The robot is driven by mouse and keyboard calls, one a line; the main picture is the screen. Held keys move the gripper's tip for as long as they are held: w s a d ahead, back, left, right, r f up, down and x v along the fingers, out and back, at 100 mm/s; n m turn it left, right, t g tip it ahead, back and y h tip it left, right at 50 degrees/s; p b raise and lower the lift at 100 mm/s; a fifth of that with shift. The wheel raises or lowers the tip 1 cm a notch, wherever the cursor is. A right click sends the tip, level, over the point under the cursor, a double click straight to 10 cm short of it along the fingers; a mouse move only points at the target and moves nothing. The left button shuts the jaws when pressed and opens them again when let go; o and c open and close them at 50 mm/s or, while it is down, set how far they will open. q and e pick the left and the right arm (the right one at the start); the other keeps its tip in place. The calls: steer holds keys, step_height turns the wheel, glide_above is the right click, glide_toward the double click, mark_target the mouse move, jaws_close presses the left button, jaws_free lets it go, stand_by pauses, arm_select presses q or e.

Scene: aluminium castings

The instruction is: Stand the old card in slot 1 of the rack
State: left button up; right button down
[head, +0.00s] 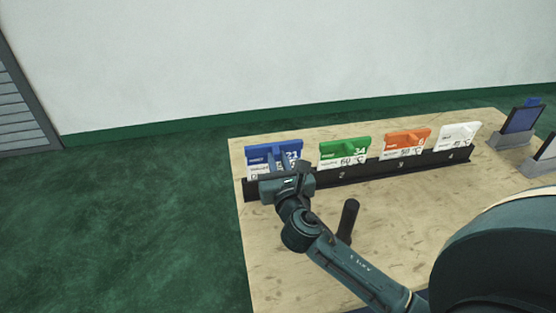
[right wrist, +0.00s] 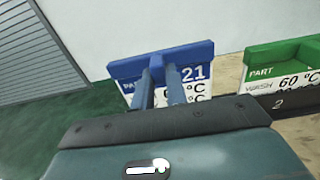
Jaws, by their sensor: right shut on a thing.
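The blue-topped card (head: 291,150), marked 21, stands about upright at the left end of the black rack (head: 366,173), at the slot 1 place. My right gripper (head: 277,164) is shut on it from the front. In the right wrist view the two fingers of my right gripper (right wrist: 155,86) reach the face of the blue card (right wrist: 192,58). The card's lower edge is hidden behind my gripper, so I cannot tell whether it sits fully in the slot. My left gripper is not in view.
A green card (head: 344,148), an orange card (head: 406,140) and a white card (head: 457,134) stand in slots 2, 3 and 4. Dark devices in grey stands, one (head: 522,120) at the back, are at the wooden table's right. The table (head: 270,250) is bare at front left.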

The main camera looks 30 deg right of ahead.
arm_select(q)
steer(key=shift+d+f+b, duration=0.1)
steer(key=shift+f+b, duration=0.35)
steer(key=shift+b, duration=0.15)
arm_select(e)
steer(key=shift+f, duration=1)
steer(key=c, duration=1.3)
jaws_free()
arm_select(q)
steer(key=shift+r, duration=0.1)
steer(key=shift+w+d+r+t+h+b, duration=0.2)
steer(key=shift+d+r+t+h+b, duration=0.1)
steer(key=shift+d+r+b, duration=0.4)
arm_select(e)
steer(key=v, duration=1.3)
steer(key=shift+s, duration=0.1)
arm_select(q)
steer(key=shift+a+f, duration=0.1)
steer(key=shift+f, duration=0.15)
